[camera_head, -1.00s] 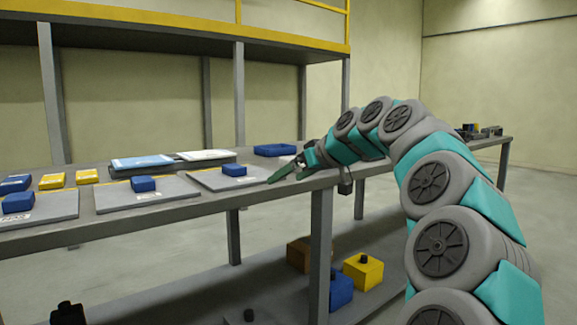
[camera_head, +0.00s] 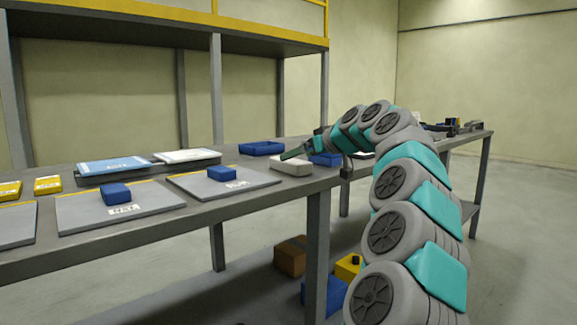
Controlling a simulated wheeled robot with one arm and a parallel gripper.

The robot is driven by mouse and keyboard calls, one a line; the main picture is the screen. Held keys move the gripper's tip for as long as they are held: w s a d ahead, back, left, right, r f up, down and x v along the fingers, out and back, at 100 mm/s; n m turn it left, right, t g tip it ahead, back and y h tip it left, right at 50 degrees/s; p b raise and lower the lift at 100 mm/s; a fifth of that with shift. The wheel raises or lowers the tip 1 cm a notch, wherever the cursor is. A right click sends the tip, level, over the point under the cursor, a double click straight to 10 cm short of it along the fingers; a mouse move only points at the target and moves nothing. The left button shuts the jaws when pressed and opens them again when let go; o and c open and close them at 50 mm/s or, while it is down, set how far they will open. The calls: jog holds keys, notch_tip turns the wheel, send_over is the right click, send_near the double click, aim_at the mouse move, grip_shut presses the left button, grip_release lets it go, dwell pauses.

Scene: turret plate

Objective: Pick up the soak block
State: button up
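No label that I can read names the soak block, so I cannot tell which block it is. One blue block (camera_head: 115,193) sits on a grey plate (camera_head: 160,197) with a white label at the left. Another blue block (camera_head: 221,173) sits on a second grey plate (camera_head: 262,180) nearer the middle. A pale grey-white block (camera_head: 291,166) lies on the bench to the right of that plate. My gripper (camera_head: 292,153) is just above or behind the pale block; I cannot tell if they touch. Its finger opening is not clear from this side.
The grey bench (camera_head: 225,203) runs across the view. A blue tray (camera_head: 262,148) and a blue item (camera_head: 326,159) lie near my gripper. Yellow blocks (camera_head: 48,185) and flat blue and white packs (camera_head: 113,165) are at left. Several coloured boxes (camera_head: 291,256) stand on the lower shelf.

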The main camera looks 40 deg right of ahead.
aim_at(290, 160)
jog(key=x, duration=0.5)
jog(key=shift+a+f+p, duration=0.2)
jog(key=shift+f+p, duration=0.1)
jog(key=shift+c, duration=0.2)
jog(key=c, duration=1.5)
jog(key=shift+r, duration=0.25)
